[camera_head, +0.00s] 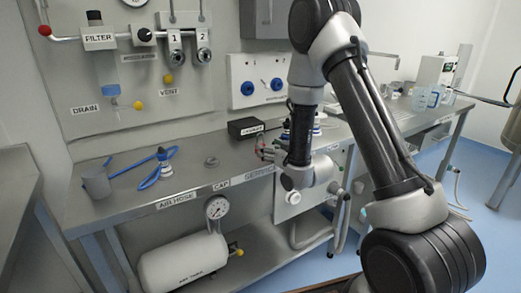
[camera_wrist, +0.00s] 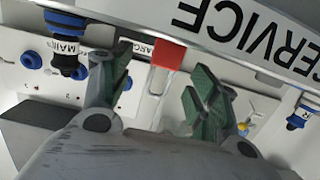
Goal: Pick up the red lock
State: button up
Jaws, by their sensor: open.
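The fingers are spread apart, and a gap shows on each side of the lock. I cannot tell how far the lock lies beyond the fingertips.
The steel bench (camera_head: 225,170) carries a black box (camera_head: 246,128), a blue air hose (camera_head: 157,172), a grey cup (camera_head: 96,183) and a small cap (camera_head: 211,162). A SERVICE label (camera_wrist: 250,30) lies beyond.

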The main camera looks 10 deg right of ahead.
jog(key=x, duration=0.5)
jog(key=shift+w+a, duration=0.3)
jog(key=shift+a, duration=0.15)
jog(key=shift+c, duration=0.2)
jog(key=c, duration=1.1)
jog(key=shift+r, duration=0.15)
